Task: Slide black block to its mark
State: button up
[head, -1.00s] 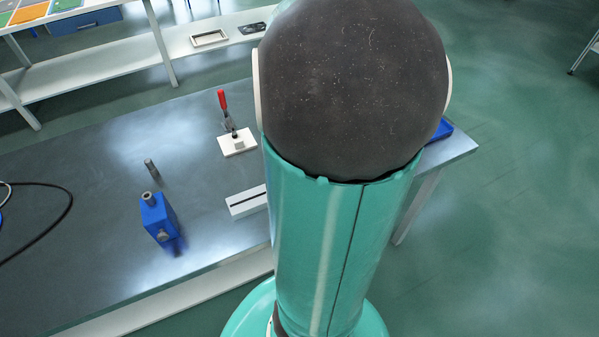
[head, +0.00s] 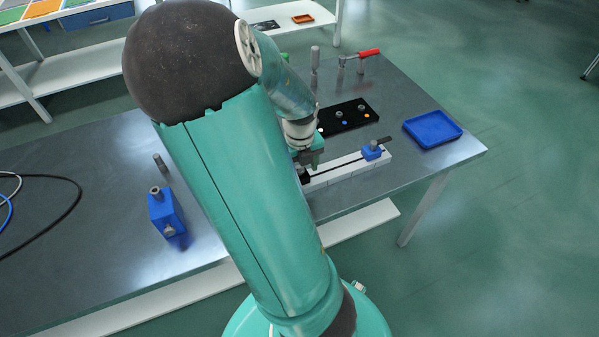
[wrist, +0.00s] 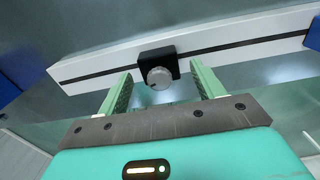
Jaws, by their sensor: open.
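The black block (wrist: 150,57) with a round grey knob (wrist: 160,77) sits on a white slotted rail (wrist: 235,42). In the head view the block (head: 304,177) shows in part at the rail's left end, below my gripper (head: 308,158). In the wrist view my gripper (wrist: 161,80) is open, with one green finger to each side of the knob. I cannot tell whether the fingers touch it. A blue block (head: 372,151) sits farther right on the same rail (head: 340,166). I cannot make out the block's mark.
Behind the rail are a black plate (head: 347,117) with several knobs and a red-handled clamp (head: 362,55). A blue tray (head: 433,128) lies at the table's right. A blue fixture (head: 166,212) stands left of my arm, with cables (head: 65,183) beyond. Bare table lies between.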

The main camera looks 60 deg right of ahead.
jog(key=shift+f, duration=1.2)
jog(key=c, duration=1.4)
jog(key=shift+a, duration=0.1)
jog(key=shift+w+a, duration=0.2)
jog(key=shift+a, duration=0.05)
jog(key=o, duration=1.4)
